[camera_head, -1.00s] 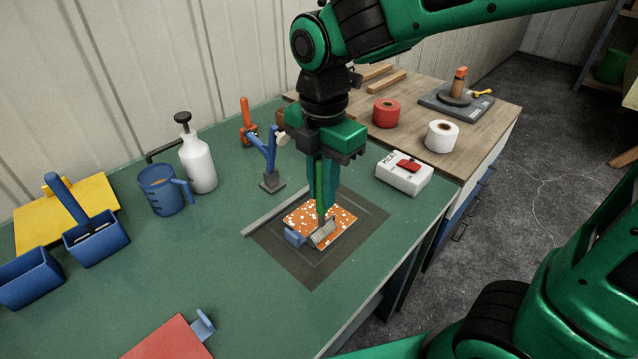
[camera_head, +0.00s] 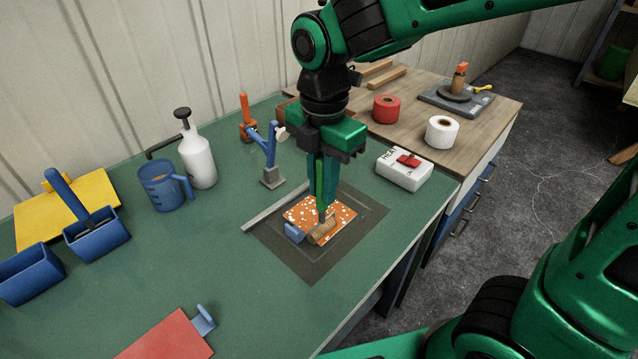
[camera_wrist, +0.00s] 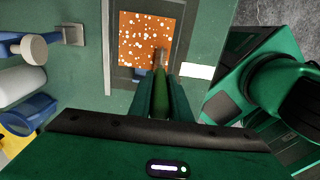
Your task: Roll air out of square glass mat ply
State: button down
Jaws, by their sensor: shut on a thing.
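The square glass mat ply (camera_head: 308,208) is orange with white specks and lies on a dark mat (camera_head: 362,216) with a thin frame line. It also shows in the wrist view (camera_wrist: 143,38). My gripper (camera_head: 322,200) points down over the ply and is shut on the green handle (camera_wrist: 161,103) of a roller. The roller head (camera_head: 322,233) looks tan and sits at the ply's near edge, seemingly touching it. In the wrist view the head (camera_wrist: 160,58) is partly hidden. A small blue tab (camera_head: 294,232) stands beside the ply's near left edge.
A grey strip (camera_head: 275,208) lies left of the mat. Behind stand a blue stand (camera_head: 270,160), a white bottle (camera_head: 198,160) and a blue jug (camera_head: 163,187). A white box (camera_head: 403,170) is at right. Blue bins (camera_head: 92,236) and a red board (camera_head: 168,337) are left and front.

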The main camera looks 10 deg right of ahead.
jog(key=w+d, duration=0.6)
jog(key=w, duration=0.3)
dwell(1.4)
jog(key=shift+s+a, duration=0.15)
jog(key=shift+s+a, duration=1.05)
jog(key=shift+a, duration=4.1)
jog(key=w+d, duration=0.5)
jog(key=d, duration=0.3)
jog(key=shift+w+d, duration=0.2)
jog(key=shift+w, duration=0.1)
